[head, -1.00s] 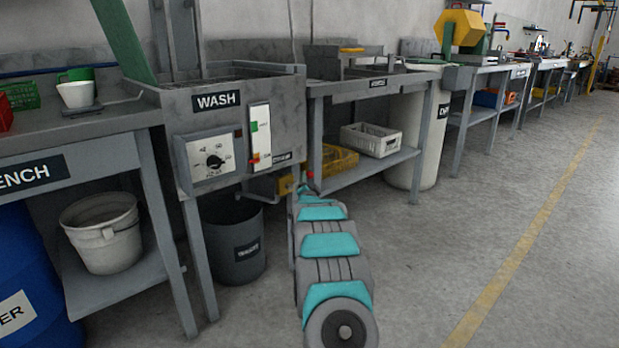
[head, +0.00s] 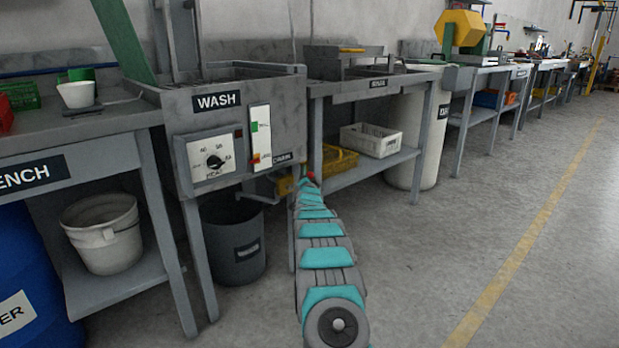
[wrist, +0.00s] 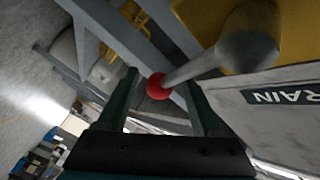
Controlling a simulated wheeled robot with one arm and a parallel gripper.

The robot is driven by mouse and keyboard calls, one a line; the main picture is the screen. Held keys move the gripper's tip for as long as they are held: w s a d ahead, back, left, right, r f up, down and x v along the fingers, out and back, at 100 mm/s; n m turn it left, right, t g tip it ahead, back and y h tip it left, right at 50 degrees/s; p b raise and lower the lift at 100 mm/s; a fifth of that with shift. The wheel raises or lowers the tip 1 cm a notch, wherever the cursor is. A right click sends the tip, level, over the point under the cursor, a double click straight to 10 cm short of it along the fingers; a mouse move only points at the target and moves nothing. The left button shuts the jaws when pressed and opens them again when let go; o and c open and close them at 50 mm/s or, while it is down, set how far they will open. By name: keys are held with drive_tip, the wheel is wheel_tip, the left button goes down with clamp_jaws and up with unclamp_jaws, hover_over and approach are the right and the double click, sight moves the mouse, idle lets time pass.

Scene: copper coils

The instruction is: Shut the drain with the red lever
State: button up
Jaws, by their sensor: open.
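The drain's lever shows in the wrist view as a grey rod (wrist: 205,62) ending in a red ball knob (wrist: 157,86). The rod runs up and right to a rounded end in front of a yellow surface (wrist: 200,14). My gripper (wrist: 160,80) is open, with one dark green finger on each side of the knob in that view. I cannot tell whether a finger touches it. In the head view the red knob (head: 310,175) is a small spot at the far end of my arm, below and right of the WASH tank (head: 225,120). My fingers are too small to make out there.
A DRAIN label (wrist: 288,96) is close on the right in the wrist view. A grey bucket (head: 233,250) stands under the tank, left of my arm. A yellow crate (head: 343,158) and a white crate (head: 371,140) sit on the shelf beyond. The floor on the right is clear.

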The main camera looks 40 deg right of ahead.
drive_tip(key=shift+c, duration=0.3)
clamp_jaws()
idle(1.1)
